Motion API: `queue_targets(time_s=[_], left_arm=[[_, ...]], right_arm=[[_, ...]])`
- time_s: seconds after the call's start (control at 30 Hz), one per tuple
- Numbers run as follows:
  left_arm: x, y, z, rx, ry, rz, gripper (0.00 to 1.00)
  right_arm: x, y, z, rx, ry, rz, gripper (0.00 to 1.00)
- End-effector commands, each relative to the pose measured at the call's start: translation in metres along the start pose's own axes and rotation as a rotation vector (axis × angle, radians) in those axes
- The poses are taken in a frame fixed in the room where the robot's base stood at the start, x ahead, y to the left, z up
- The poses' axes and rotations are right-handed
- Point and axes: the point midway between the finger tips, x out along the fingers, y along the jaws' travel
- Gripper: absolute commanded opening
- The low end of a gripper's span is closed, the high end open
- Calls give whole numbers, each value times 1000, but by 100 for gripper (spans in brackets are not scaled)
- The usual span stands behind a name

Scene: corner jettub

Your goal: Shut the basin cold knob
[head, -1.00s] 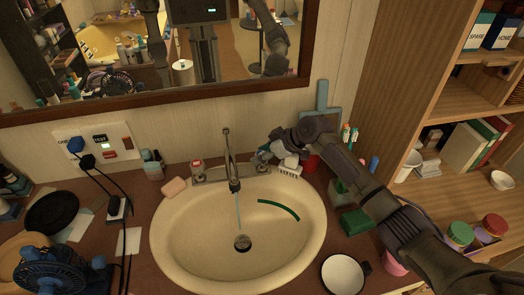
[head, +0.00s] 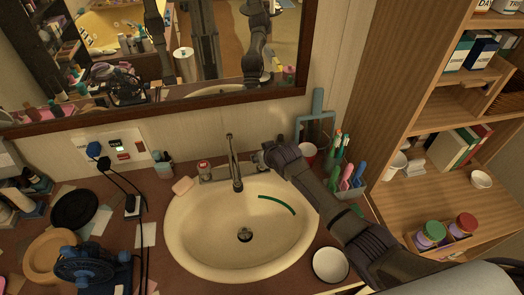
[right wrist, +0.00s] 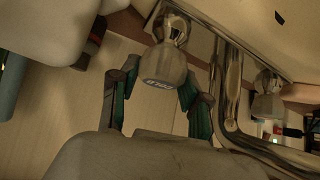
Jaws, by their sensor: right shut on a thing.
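The cream basin (head: 205,250) has a metal tap (head: 235,165) at its back, and no water stream shows under the spout. A knob with a red top (head: 204,167) is left of the tap. My right gripper (head: 268,154) is at the right of the tap and hides the knob there in the head view. In the right wrist view the cold knob (right wrist: 165,65), a metal knob with a lettered face, sits between the fingers of my right gripper (right wrist: 160,88), which is shut on it. My left gripper is not in view.
Pink soap (head: 183,186) lies left of the basin. A blue fan (head: 92,268) and cables are on the left. A wooden shelf (head: 400,120) rises on the right.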

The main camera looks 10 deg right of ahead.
Motion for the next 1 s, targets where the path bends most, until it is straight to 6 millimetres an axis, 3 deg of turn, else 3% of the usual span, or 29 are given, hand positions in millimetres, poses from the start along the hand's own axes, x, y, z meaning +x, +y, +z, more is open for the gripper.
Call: queue_targets(time_s=[0.23,0.27,0.4,0.77,1.0], left_arm=[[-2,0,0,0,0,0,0],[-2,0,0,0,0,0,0],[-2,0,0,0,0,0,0],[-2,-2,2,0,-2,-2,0],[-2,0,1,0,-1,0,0]], right_arm=[[0,0,0,15,0,14,12],[0,0,0,15,0,14,50],[0,0,0,14,0,14,72],[-1,0,0,13,0,13,72],[-24,0,1,14,2,13,72]])
